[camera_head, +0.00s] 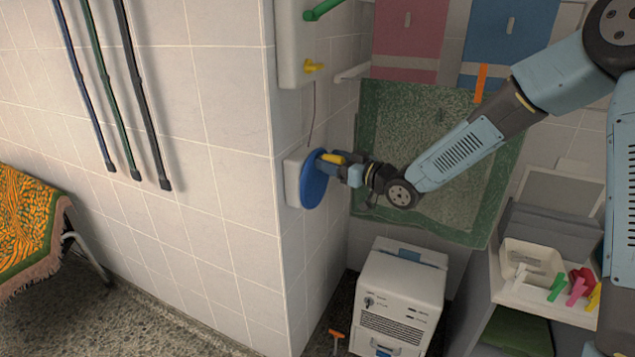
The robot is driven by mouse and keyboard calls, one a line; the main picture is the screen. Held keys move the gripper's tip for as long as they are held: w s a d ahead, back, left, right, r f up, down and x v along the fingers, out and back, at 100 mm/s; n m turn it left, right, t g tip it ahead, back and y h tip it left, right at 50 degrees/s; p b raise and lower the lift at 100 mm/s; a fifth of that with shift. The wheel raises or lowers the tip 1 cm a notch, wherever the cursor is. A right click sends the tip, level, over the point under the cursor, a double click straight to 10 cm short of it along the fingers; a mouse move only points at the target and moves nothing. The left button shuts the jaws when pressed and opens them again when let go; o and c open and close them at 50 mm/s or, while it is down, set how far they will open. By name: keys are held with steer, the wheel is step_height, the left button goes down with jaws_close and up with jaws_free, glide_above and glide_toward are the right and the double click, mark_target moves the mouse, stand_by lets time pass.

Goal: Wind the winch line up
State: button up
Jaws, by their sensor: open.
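The winch is a blue disc (313,184) on a white box (292,180) fixed to the tiled wall, just left of the picture's middle. A yellow handle (333,158) stands out from the disc. A thin dark line (312,118) runs up from the winch towards a white wall panel. My gripper (328,170) reaches in from the right, its fingers at the disc right by the yellow handle. It is open. The fingertips are small and partly hidden against the disc, so I cannot tell whether they touch the handle.
Above the winch, the white panel (292,50) carries a green lever (323,9) and a yellow knob (314,66). A green speckled towel (400,110) hangs behind my arm. A white machine (400,290) stands below. A tray (530,255) with coloured clips is at right. Poles (141,95) hang at left.

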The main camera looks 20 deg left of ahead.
steer(key=shift+s, duration=0.1)
steer(key=d, duration=0.9)
steer(key=shift+s, duration=0.3)
stand_by(0.4)
steer(key=s+d+r+m+t+h, duration=0.1)
steer(key=d+r+m+t+h, duration=0.2)
steer(key=d+h, duration=0.65)
steer(key=d+r+m+t+h, duration=0.2)
steer(key=d+r+m+h, duration=0.25)
steer(key=d, duration=1.05)
steer(key=s+d+r+m+g+h, duration=0.1)
steer(key=s+d, duration=0.3)
steer(key=s, duration=0.4)
steer(key=s+d+r+m+g+h, duration=0.1)
steer(key=s+d+m+g, duration=0.1)
steer(key=s, duration=0.7)
steer(key=s+d+r+m+g+h, duration=0.1)
steer(key=s+d+m+g, duration=0.1)
steer(key=s+d, duration=0.4)
steer(key=s+m, duration=0.1)
steer(key=s, duration=0.2)
steer(key=shift+s+d+r+m, duration=0.25)
steer(key=shift+d+r+m, duration=0.1)
steer(key=shift+d, duration=0.05)
